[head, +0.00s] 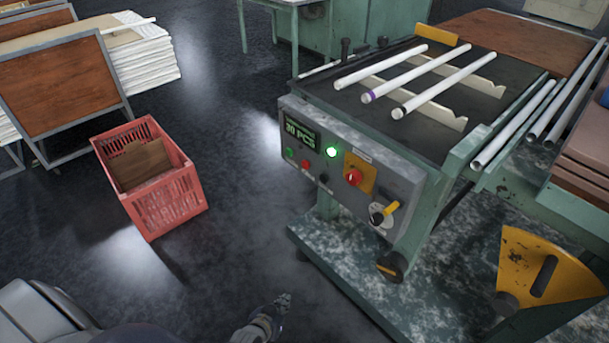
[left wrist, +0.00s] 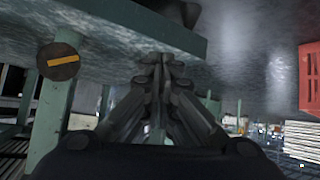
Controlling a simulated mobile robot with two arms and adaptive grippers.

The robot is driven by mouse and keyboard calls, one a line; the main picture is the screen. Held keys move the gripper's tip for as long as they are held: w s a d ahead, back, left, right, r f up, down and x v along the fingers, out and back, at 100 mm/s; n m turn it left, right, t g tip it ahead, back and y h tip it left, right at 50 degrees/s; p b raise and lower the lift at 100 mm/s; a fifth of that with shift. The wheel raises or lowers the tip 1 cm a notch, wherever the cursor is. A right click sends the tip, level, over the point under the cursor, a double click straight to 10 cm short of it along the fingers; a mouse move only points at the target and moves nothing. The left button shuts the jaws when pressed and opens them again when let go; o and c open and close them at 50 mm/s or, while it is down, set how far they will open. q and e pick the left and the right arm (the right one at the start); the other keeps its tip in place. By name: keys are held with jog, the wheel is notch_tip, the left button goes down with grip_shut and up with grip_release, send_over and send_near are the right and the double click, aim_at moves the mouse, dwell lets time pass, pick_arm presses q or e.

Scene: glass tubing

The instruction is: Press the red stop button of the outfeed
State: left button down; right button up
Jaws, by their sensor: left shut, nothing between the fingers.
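The outfeed's grey control panel (head: 345,192) faces me at the right of the head view. It carries a red mushroom button (head: 354,176) on a yellow plate, and a smaller red button (head: 305,163) beside a small green one (head: 290,152). The frames do not show which red one is marked stop. My left gripper (head: 282,301) is low at the bottom of the head view, below and apart from the panel. In the left wrist view its fingers (left wrist: 160,62) are shut and empty. Neither red button shows clearly there. My right gripper is out of view.
The panel also has a lit green lamp (head: 331,152), a display reading 30 PCS (head: 300,134) and a yellow-handled switch (head: 384,212). A red crate (head: 167,205) stands on the floor at left. Glass tubes (head: 440,83) lie on top. Floor between crate and machine is clear.

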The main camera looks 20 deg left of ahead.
pick_arm(q)
jog(key=w+a+r+n+t+y+b, duration=0.25)
jog(key=w+a+r+t+b, duration=0.2)
jog(key=w+r, duration=0.8)
jog(key=w+a+r+n+t+y+b, duration=0.2)
jog(key=a+r, duration=0.1)
jog(key=r, duration=0.6)
jog(key=w+a+r+n+t+y+b, duration=0.1)
jog(key=w+a+r+n+t+y, duration=0.2)
jog(key=r, duration=0.6)
jog(key=shift+w+a+b, duration=0.15)
jog(key=shift+a+b, duration=0.25)
jog(key=shift+a, duration=0.4)
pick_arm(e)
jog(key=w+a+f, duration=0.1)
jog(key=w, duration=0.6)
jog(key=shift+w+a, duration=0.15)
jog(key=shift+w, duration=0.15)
pick_arm(q)
jog(key=shift+d+n+t, duration=0.1)
jog(key=shift+n+t, duration=0.15)
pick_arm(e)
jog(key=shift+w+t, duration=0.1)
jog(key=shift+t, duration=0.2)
